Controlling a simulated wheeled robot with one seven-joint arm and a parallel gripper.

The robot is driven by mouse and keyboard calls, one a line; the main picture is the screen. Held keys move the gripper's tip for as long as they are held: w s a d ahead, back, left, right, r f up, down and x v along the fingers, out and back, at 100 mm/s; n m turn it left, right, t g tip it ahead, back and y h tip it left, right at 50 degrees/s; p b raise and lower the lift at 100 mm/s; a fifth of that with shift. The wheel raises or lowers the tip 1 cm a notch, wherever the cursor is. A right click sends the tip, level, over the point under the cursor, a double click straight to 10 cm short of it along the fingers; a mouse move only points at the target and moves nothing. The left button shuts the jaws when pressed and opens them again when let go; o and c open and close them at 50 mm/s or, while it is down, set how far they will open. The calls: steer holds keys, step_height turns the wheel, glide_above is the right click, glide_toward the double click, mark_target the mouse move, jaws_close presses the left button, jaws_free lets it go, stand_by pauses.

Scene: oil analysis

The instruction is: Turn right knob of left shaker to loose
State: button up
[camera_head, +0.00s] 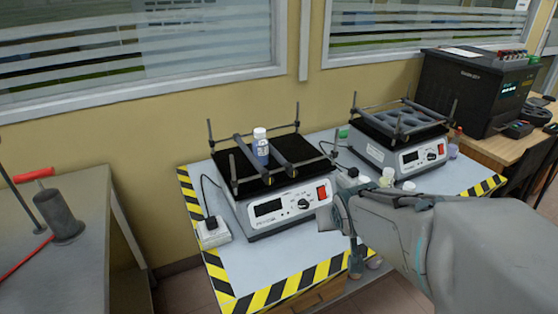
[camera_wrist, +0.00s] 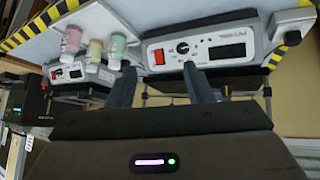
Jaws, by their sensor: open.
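The left shaker (camera_head: 275,212) stands on the white table, with a display, a dial and a red switch on its front. A white-capped bottle (camera_head: 260,148) stands between two dark bars on its black platform. Thin posts with dark clamp knobs rise at its corners, one being the right front knob (camera_head: 334,153); I cannot tell whether it is tight or loose. In the wrist view the shaker's front panel (camera_wrist: 207,48) appears upside down ahead of my gripper (camera_wrist: 160,76). My gripper is open and empty, its fingers apart from the panel. In the head view my arm mostly hides it.
The right shaker (camera_head: 400,150) stands behind my arm's wrist. Small bottles, one pink (camera_wrist: 73,40), one yellow (camera_wrist: 94,49) and one green (camera_wrist: 117,46), stand near the gripper. A white power block (camera_head: 212,232) lies left of the left shaker. Striped tape (camera_head: 285,287) marks the table edge.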

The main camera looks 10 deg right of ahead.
steer(key=w+d+f+n+t+b, duration=0.1)
steer(key=w+d+f+t+b, duration=0.2)
steer(key=w, duration=0.4)
steer(key=n+t+y+b, duration=0.3)
steer(key=t+y+b, duration=0.2)
steer(key=t+y, duration=0.15)
glide_toward(294, 173)
steer(key=shift+y, duration=0.45)
steer(key=x, duration=0.9)
steer(key=shift+w+d+f, duration=0.15)
steer(key=shift+w, duration=0.05)
steer(key=c, duration=1)
